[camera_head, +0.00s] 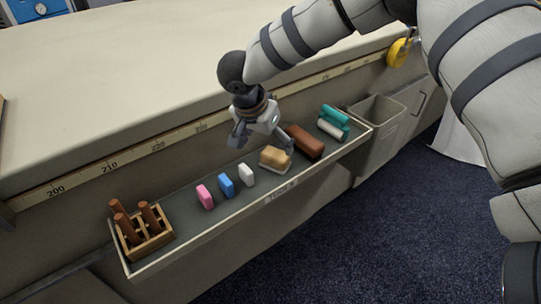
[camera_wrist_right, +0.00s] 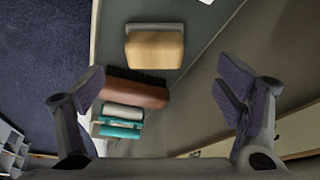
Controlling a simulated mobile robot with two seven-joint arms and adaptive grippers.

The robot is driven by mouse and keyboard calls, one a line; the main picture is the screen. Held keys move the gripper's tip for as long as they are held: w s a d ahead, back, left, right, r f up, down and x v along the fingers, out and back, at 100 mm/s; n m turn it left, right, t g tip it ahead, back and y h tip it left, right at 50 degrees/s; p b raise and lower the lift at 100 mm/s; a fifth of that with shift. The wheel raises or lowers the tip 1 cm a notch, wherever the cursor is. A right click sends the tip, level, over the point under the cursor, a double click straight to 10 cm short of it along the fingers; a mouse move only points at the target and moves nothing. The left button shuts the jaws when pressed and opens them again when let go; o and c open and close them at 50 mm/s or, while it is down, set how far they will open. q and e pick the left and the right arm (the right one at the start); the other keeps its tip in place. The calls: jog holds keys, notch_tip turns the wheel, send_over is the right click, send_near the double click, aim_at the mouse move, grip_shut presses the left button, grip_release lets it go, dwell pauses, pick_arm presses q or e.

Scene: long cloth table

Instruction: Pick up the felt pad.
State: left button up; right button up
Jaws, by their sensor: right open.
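A tan block with a pale grey-white layer beneath it (camera_head: 275,157), which looks like the felt pad, lies in the shallow tray on the table's side. It also shows at the upper middle of the right wrist view (camera_wrist_right: 154,50). My right gripper (camera_head: 262,141) is open and empty above the tray, close over the tan block and slightly to its left in the head view. In the right wrist view its fingers (camera_wrist_right: 163,90) are spread wide, with the block beyond the space between them. I cannot tell the exact height. My left gripper is not in view.
Along the tray (camera_head: 230,222) are a wooden holder with brown pegs (camera_head: 146,240), pink (camera_head: 205,197), blue (camera_head: 226,185) and white (camera_head: 247,175) blocks, a brown brush (camera_head: 305,142) beside the pad, and a teal-and-white item (camera_head: 333,124). The tabletop (camera_head: 120,85) is mostly clear.

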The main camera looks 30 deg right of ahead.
aim_at(274, 154)
jog(key=x, duration=0.2)
jog(key=shift+w+d+f, duration=0.1)
jog(key=shift+f, duration=0.25)
jog(key=x, duration=0.5)
jog(key=shift+s+d, duration=0.25)
jog(key=shift+d, duration=0.05)
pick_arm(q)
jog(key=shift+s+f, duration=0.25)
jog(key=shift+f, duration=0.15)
pick_arm(e)
jog(key=shift+r, duration=0.1)
jog(key=c, duration=1.4)
